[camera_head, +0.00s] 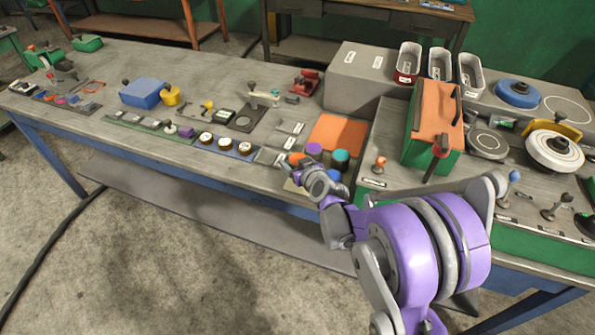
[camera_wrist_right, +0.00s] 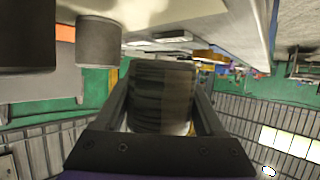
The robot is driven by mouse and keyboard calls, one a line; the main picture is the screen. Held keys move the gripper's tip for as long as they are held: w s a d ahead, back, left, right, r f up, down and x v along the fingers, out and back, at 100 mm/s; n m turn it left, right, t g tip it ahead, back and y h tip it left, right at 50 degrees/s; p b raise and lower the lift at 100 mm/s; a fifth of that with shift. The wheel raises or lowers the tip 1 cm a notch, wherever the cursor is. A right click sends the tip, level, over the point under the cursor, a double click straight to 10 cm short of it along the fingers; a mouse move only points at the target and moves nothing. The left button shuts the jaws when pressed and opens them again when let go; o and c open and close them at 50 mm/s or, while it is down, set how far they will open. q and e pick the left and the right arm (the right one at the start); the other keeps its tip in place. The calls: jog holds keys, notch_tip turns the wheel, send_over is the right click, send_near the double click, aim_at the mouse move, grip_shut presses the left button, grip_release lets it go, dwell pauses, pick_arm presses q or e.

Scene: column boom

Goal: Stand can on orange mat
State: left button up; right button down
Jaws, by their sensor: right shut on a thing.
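The orange mat (camera_head: 338,132) lies flat on the table, its visible part bare. A purple-topped can (camera_head: 314,149) and a teal-topped can (camera_head: 341,157) stand at its near edge, with a blue can (camera_head: 334,176) nearer. My right gripper (camera_head: 293,166) is at the left of this group, beside an orange-brown top (camera_head: 297,158). In the right wrist view my jaws are shut on a dark can (camera_wrist_right: 160,97); its colour is hard to tell there. Two other dark cans (camera_wrist_right: 97,45) are at the left, with a strip of orange mat (camera_wrist_right: 65,33) behind. My left gripper is not in view.
Left of the cans are a strip with white-topped round pieces (camera_head: 226,143) and small grey plates (camera_head: 270,157). The table's front edge is close.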

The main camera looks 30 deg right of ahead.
jog(key=shift+w+f, duration=0.1)
jog(key=shift+f, duration=2.15)
jog(key=shift+b, duration=0.3)
jog(key=shift+f, duration=0.2)
jog(key=shift+c, duration=1.3)
grip_release()
jog(key=shift+r, duration=0.15)
